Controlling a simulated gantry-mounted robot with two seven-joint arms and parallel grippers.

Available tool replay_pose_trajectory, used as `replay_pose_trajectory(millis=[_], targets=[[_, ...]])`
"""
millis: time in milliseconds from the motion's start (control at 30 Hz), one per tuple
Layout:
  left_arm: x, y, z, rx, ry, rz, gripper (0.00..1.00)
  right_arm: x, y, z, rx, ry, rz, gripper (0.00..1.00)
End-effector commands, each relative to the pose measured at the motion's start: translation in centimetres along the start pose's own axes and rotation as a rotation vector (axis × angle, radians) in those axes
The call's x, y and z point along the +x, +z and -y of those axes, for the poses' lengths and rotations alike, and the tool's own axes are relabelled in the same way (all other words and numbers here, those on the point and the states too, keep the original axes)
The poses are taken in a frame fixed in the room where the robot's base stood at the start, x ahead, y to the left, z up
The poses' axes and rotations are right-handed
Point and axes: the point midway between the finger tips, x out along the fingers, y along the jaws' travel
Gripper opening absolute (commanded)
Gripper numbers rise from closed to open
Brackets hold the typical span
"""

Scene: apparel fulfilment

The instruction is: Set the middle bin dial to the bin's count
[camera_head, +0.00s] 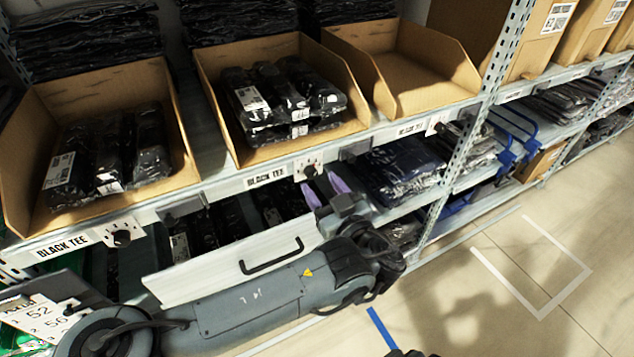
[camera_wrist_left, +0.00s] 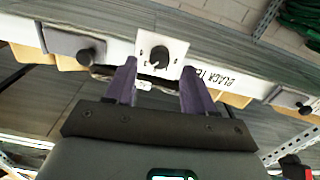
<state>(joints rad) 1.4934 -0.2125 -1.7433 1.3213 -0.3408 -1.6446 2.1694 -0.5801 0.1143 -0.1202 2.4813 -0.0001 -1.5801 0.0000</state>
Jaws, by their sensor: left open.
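The middle bin (camera_head: 347,131) is an open cardboard bin holding several black bagged garments in stacked layers. The middle dial (camera_head: 308,170), a black knob on a white plate, sits on the shelf edge below it, right of a BLACK TEE label (camera_head: 267,177). My left gripper (camera_head: 325,188) is open just below the dial. In the left wrist view the dial (camera_wrist_left: 160,58) lies between the purple fingertips (camera_wrist_left: 157,75), with a gap on both sides. The fingers do not grip the knob. Its fine scale marks are too small to read. My right gripper is not seen.
The left bin (camera_head: 185,165) holds black garments, with its own dial (camera_head: 122,237) below. The right bin (camera_head: 425,70) looks empty, with another dial (camera_head: 438,127). Grey blocks flank the dials on the shelf rail. Lower shelves hold bagged garments; the floor at right is clear.

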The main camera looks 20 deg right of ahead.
Motion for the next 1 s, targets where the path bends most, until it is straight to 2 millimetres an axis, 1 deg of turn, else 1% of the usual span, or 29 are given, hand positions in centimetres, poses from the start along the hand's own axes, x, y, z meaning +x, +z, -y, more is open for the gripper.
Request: replay_pose_trajectory(millis=[33, 100, 233, 400, 600, 633, 900, 967, 1000], targets=[[0.7, 0.1, 0.0, 0.000, -0.002, -0.002, 0.54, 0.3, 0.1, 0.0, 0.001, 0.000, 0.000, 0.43], [1.4, 0.1, 0.0, -0.001, -0.001, -0.002, 0.54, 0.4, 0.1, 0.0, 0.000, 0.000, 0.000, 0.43], [2.3, 0.0, 0.0, 0.000, 0.000, -0.001, 0.54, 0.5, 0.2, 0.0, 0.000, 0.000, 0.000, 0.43], [2.8, 0.0, 0.0, -0.001, 0.001, 0.000, 0.54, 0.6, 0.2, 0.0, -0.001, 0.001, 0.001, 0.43], [2.8, 0.0, 0.0, -0.001, 0.001, 0.001, 0.54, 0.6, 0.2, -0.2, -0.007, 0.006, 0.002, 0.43], [2.8, 0.0, 0.0, -0.001, 0.001, 0.001, 0.52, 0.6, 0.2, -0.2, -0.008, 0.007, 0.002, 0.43], [2.8, 0.0, 0.0, -0.001, 0.001, 0.001, 0.11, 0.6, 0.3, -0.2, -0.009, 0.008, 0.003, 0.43], [2.8, 0.0, 0.0, -0.001, 0.001, 0.001, 0.02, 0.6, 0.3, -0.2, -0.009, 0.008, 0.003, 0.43], [2.8, 0.0, 0.0, -0.001, 0.001, 0.001, 0.00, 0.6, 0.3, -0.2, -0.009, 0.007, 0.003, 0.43]])
